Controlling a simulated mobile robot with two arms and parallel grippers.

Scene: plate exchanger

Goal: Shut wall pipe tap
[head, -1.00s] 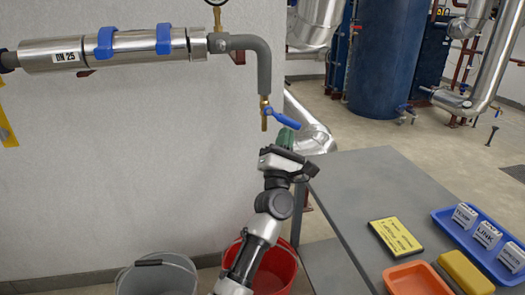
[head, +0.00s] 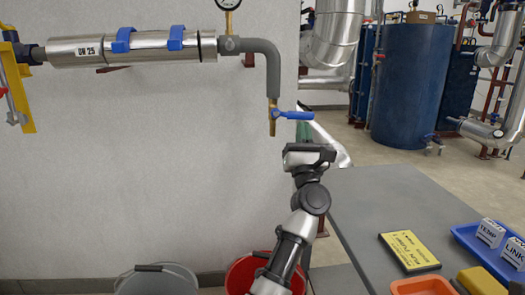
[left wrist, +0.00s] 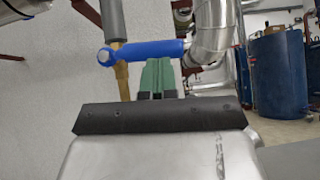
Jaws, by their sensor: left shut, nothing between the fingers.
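The wall pipe tap has a brass body (head: 273,122) at the lower end of a grey down-pipe (head: 273,75). Its blue lever (head: 293,115) points right, about level, across the line of the pipe. The lever also shows in the left wrist view (left wrist: 147,50), in front of the brass body (left wrist: 122,70). My left gripper (head: 304,132) is just below the outer part of the lever. Its green fingers (left wrist: 157,76) are shut and empty, with their tips close to the lever's underside. I cannot tell whether they touch it. My right gripper is not in view.
A grey bucket (head: 160,280) and a red bucket (head: 250,268) stand below. A grey table (head: 375,200) at right holds a yellow sign (head: 409,250), an orange tray (head: 420,285) and a blue tray (head: 470,238). A pressure gauge (head: 228,4) tops the pipe.

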